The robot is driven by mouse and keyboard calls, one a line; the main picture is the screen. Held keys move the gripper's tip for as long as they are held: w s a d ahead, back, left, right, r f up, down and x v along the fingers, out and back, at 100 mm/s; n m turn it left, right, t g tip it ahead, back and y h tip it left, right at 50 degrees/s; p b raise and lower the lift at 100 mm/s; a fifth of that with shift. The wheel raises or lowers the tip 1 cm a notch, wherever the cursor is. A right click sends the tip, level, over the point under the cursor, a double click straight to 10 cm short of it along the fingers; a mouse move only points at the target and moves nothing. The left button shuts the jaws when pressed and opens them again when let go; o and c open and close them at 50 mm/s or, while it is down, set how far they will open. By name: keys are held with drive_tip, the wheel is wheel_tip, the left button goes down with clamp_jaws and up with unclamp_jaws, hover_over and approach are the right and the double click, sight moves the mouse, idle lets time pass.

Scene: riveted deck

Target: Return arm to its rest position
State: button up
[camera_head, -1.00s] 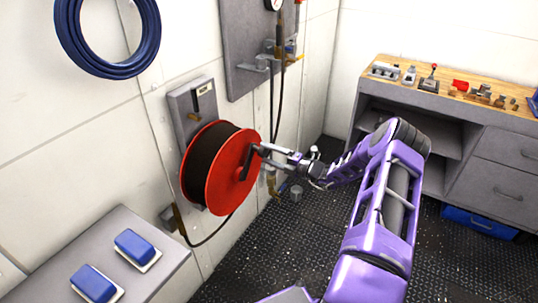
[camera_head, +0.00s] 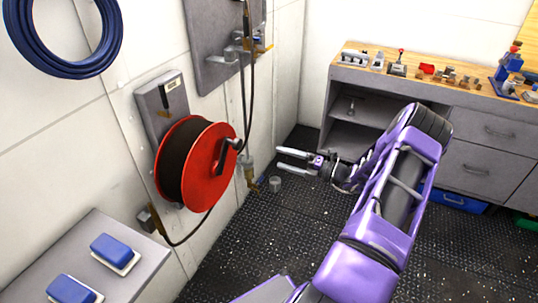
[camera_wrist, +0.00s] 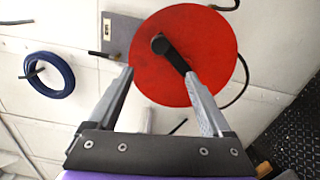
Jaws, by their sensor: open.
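My gripper (camera_head: 292,160) is open and empty, to the right of the red hose reel (camera_head: 212,170) and apart from it in the head view. My purple arm reaches up from the bottom right, bent at the elbow. In the wrist view my gripper's two fingers (camera_wrist: 160,80) are spread, and the red reel (camera_wrist: 185,85) with its black crank handle (camera_wrist: 170,52) shows beyond them. Nothing is between the fingers.
A workbench (camera_head: 465,90) with several small tools stands at the back right. A grey box (camera_head: 85,270) with two blue-and-white blocks stands at lower left. A blue hose coil (camera_head: 65,65) hangs on the wall. The dark deck between wall and bench is mostly clear.

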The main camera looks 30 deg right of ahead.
drive_tip(key=shift+v, duration=1)
